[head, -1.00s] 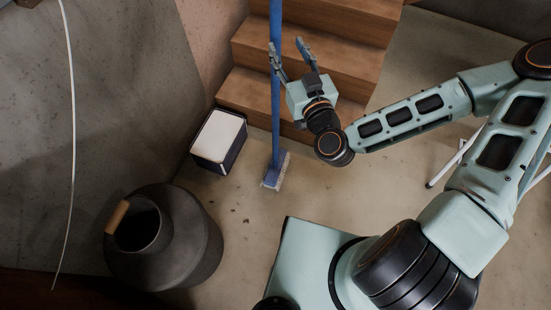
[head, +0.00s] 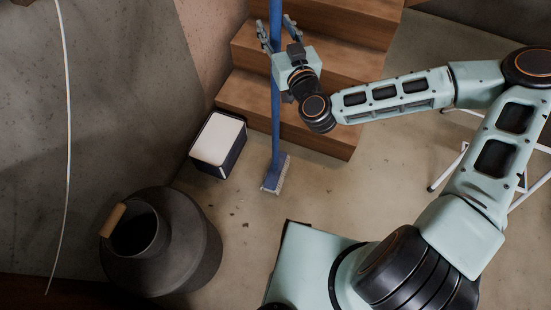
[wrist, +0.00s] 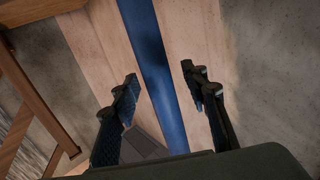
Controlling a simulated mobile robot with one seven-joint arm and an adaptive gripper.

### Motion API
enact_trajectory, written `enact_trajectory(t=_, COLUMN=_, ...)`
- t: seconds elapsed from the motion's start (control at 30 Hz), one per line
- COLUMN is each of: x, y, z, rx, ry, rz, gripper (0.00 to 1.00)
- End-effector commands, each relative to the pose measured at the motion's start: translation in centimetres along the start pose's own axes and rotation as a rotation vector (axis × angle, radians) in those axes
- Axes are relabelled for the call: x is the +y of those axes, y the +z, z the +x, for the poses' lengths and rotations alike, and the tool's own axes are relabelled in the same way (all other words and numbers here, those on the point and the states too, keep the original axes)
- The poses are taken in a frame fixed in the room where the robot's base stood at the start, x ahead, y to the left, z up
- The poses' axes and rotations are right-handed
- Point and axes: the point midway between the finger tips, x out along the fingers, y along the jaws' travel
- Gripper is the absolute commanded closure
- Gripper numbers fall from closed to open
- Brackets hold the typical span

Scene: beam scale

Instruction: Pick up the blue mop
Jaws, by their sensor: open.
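The blue mop (head: 275,115) stands upright in front of the wooden steps, its brush-like head (head: 275,174) on the floor. My gripper (head: 276,28) is open at the upper part of the mop's handle. In the wrist view the blue handle (wrist: 158,75) runs down between the two open fingers of my gripper (wrist: 160,85). There is a visible gap between the handle and each finger. The top of the handle is out of view in the head view.
Wooden steps (head: 318,127) rise behind the mop. A white-topped dark box (head: 217,138) stands left of the mop head. A large dark jug (head: 165,255) with a wooden handle stands at the lower left. White metal legs (head: 455,165) stand at the right.

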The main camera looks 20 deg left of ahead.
Motion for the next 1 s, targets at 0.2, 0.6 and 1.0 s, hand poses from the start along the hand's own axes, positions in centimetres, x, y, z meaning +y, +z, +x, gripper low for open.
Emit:
enact_trajectory(t=0.2, x=0.0, y=0.0, z=0.0, rx=0.000, ry=0.000, rz=0.000, gripper=0.78)
enact_trajectory(t=0.6, x=0.0, y=-0.3, z=0.0, rx=0.006, ry=0.000, rz=-0.001, gripper=1.00)
enact_trajectory(t=1.0, x=0.3, y=-1.5, z=0.4, rx=0.007, ry=-0.001, rz=-0.002, gripper=1.00)
